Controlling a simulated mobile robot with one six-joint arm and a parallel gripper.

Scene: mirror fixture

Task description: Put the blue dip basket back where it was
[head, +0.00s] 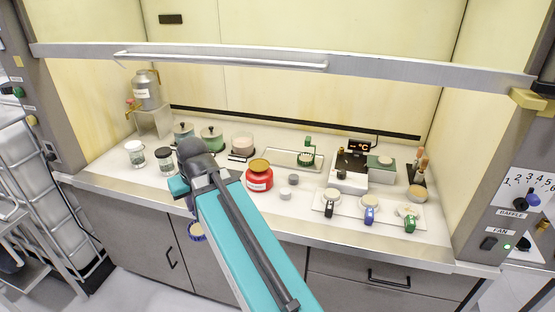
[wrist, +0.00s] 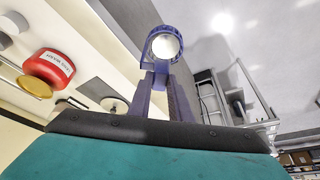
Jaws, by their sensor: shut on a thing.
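The blue dip basket (wrist: 152,55) shows in the wrist view as a blue ring around a pale round inside, at the end of a blue handle. My gripper (wrist: 163,88) is shut on that handle. In the head view the basket (head: 197,238) hangs below the dark end of my arm, in front of the cabinet doors and below the worktop's front edge. My arm hides most of the gripper there. A green dip basket (head: 306,161) with an upright green handle stands on a pale tray (head: 278,158) at the back middle.
Discs with coloured clips (head: 369,215) lie on a front-right plate. A heater unit (head: 350,172) stands behind them. The raised sash (head: 290,68) spans the hood.

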